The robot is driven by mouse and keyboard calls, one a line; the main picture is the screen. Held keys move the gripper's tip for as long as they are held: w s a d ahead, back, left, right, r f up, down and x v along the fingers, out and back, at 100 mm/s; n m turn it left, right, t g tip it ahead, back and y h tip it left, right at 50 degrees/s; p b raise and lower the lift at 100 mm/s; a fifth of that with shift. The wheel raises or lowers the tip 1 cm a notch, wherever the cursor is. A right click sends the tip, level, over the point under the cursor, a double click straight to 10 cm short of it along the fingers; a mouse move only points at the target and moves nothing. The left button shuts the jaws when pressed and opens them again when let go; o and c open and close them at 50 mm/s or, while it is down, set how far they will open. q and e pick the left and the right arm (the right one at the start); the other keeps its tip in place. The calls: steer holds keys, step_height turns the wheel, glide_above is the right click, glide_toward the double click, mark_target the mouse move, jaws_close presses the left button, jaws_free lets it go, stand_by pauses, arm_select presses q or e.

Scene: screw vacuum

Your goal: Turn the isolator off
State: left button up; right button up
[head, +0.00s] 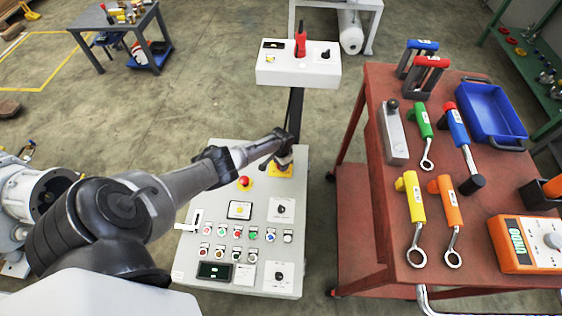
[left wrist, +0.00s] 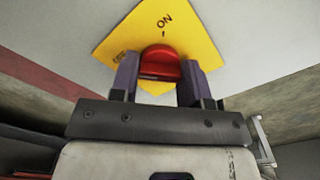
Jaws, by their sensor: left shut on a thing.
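The isolator is a red knob (left wrist: 160,62) on a yellow plate (left wrist: 117,38) with "ON" and a tick mark printed above it in the left wrist view. A second small label at the plate's left is too small to read surely. In the head view the yellow plate (head: 283,173) shows at the top right of the grey control panel (head: 212,155), with the knob mostly hidden by my left gripper (head: 284,158). The left gripper is shut on the red knob, one finger on each side. The knob's exact setting is unclear. My right gripper is not in view.
The panel also has a red emergency button (head: 245,182) and several coloured buttons and dials. A white box (head: 299,68) with a red handle stands behind it. A red cart (head: 378,220) with tools, a blue tray (head: 490,112) and an orange meter (head: 525,243) is at right.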

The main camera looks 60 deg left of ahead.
arm_select(q)
steer(key=shift+n, duration=0.6)
steer(key=o, duration=0.9)
steer(key=shift+r+p, duration=4.65)
steer(key=shift+r, duration=2.25)
